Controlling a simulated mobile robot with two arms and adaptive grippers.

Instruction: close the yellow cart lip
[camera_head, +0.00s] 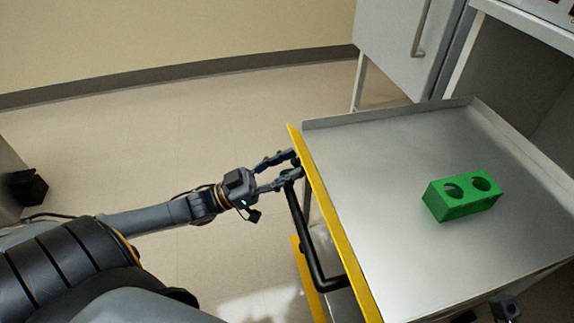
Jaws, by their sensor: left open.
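The yellow cart lip (340,238) is a long narrow strip along the left edge of the metal cart (375,165). It looks tilted up or level with the cart top; I cannot tell its exact angle. My left gripper (294,164) is open, with its fingertips at the outer side of the lip near its far end, close to the black handle (307,238). Whether the fingers touch the lip or handle is unclear. At the bottom right edge a small dark part (506,306) shows, perhaps my right gripper; its fingers cannot be made out.
A green block (462,197) with two round holes stands on the cart top. A white cabinet (395,50) with a metal handle stands behind the cart. A black object (28,188) is at the far left. The floor left of the cart is clear.

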